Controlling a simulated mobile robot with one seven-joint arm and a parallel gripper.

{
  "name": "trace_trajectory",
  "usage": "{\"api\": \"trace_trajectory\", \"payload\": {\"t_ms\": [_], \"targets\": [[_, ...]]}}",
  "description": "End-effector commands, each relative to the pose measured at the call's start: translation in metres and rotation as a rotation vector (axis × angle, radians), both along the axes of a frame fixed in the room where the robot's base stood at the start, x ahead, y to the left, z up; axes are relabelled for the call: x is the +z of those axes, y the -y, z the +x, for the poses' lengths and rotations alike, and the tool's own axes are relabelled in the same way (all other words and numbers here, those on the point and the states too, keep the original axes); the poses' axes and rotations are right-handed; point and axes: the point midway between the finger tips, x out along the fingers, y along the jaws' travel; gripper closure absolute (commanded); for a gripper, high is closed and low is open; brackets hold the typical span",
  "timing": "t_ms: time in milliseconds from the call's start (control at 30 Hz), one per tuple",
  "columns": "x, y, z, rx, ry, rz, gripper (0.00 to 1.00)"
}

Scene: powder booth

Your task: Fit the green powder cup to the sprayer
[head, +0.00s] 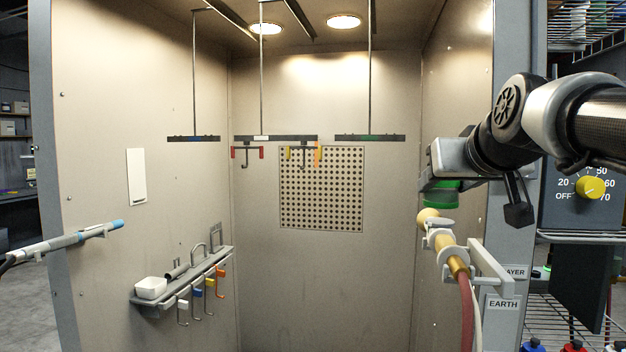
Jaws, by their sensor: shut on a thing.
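The green powder cup (440,193) is held by my gripper (438,179), which is shut on it at the right side of the booth opening. The gripper body partly hides the cup's top. The sprayer (442,243) has a tan rounded front end and a brass-coloured rear, and rests in a pale holder on the right post. The cup is just above the sprayer's front part. I cannot tell whether the two touch.
A control box with a yellow knob (591,187) is at the right, behind my arm. Blue (533,345) and red (575,346) items sit at lower right. Hanging bars (275,138) cross the booth. A hook shelf (190,283) is on the left wall. The booth's middle is clear.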

Motion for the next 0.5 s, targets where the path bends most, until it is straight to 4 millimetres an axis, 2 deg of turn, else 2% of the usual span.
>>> {"api": "trace_trajectory", "payload": {"t_ms": [500], "targets": [[-0.005, 0.015, 0.030, 0.001, 0.000, 0.001, 0.73]]}}
